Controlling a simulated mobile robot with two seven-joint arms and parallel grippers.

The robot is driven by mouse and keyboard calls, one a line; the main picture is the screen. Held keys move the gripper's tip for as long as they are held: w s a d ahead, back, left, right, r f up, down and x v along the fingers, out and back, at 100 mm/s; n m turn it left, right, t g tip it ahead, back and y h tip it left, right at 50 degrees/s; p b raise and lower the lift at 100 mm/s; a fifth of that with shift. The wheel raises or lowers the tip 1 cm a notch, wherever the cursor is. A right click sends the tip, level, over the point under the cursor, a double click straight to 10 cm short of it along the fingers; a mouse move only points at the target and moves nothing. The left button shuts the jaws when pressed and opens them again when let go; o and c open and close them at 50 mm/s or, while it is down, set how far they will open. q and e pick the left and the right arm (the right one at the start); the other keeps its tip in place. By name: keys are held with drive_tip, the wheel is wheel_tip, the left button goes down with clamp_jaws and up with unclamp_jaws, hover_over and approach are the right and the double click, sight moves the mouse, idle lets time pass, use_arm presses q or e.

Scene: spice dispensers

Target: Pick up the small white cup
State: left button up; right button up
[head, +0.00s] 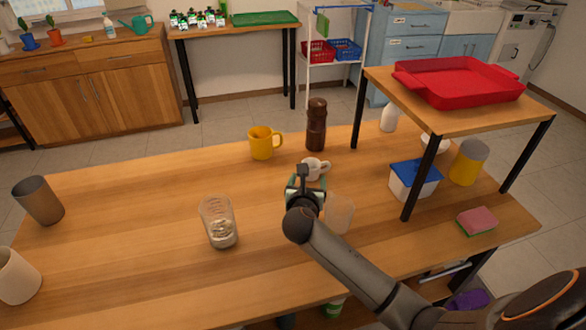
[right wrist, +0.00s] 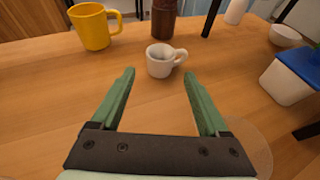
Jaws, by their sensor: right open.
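The small white cup (head: 316,168) stands upright on the wooden table, with its handle to the right. In the right wrist view the cup (right wrist: 161,61) is just beyond my fingertips, roughly centred between them. My right gripper (head: 303,172) is open and empty, low over the table on the near side of the cup. In the right wrist view its two green fingers (right wrist: 159,76) are spread wide and apart from the cup. My left gripper is not in view.
A yellow mug (head: 262,144) and a brown grinder (head: 316,125) stand behind the cup. A clear glass (head: 340,214) is right of my gripper, another glass (head: 218,222) left. A blue-lidded container (head: 412,182) sits under the raised shelf (head: 535,106). The table's left-middle is clear.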

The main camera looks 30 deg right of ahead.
drive_tip(key=shift+a+f, duration=0.15)
drive_tip(key=shift+f, duration=0.15)
drive_tip(key=b, duration=0.2)
approach(312, 163)
drive_tip(key=shift+w+d+f, duration=0.35)
drive_tip(key=shift+w+f, duration=0.15)
drive_tip(key=shift+w, duration=0.35)
drive_tip(key=shift+w+d+f, duration=0.15)
drive_tip(key=shift+w+d, duration=0.3)
drive_tip(key=shift+w, duration=0.1)
drive_tip(key=b+x, duration=0.1)
drive_tip(key=x, duration=0.2)
drive_tip(key=shift+w+d, duration=0.1)
drive_tip(key=shift+d, duration=0.1)
drive_tip(key=shift+w+d+f, duration=0.2)
drive_tip(key=shift+w+d, duration=0.1)
drive_tip(key=shift+w, duration=0.1)
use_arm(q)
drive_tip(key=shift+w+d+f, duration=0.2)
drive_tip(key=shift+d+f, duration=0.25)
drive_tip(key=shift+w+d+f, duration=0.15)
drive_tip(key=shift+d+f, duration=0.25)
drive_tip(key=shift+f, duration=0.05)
use_arm(e)
drive_tip(key=c, duration=1.2)
